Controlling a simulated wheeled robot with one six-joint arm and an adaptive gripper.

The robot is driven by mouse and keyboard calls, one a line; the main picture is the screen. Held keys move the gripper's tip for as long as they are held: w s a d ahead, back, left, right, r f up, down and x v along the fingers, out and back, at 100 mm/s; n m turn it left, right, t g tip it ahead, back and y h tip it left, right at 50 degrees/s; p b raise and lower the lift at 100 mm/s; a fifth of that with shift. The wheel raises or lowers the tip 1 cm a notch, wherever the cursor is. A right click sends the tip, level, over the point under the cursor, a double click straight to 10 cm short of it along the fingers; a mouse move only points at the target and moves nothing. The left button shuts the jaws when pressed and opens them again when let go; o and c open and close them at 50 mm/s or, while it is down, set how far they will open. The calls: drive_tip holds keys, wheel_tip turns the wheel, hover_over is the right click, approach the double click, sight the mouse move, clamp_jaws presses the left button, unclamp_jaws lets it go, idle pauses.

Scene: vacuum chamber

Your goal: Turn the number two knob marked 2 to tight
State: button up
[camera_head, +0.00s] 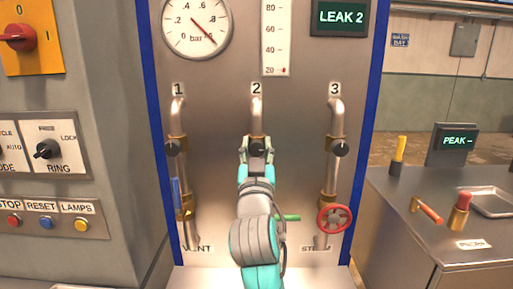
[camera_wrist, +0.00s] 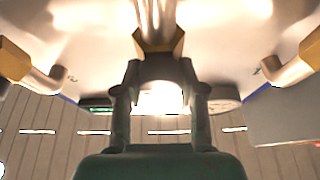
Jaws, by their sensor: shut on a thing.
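The number 2 knob (camera_head: 257,146) sits on the middle pipe of the steel panel, under the label 2 (camera_head: 256,88). My gripper (camera_head: 257,153) is at this knob from the front, its fingers shut on it, and hides much of it. In the wrist view my two dark fingers (camera_wrist: 160,92) stand on either side of a bright, overexposed patch below a brass fitting (camera_wrist: 158,38). The knob's pointer and its exact angle cannot be read. A green display (camera_head: 340,17) at the top right of the panel reads LEAK 2.
Knobs 1 (camera_head: 173,148) and 3 (camera_head: 340,149) sit on the pipes to either side. A blue lever (camera_head: 176,194) is at lower left, a red handwheel (camera_head: 334,219) at lower right. A green handle (camera_head: 290,217) shows beside my arm.

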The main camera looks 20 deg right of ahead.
drive_tip(key=o, duration=1.1)
drive_tip(key=shift+o, duration=0.2)
drive_tip(key=shift+s+f, duration=0.1)
drive_tip(key=v, duration=1.2)
drive_tip(key=shift+a, duration=0.1)
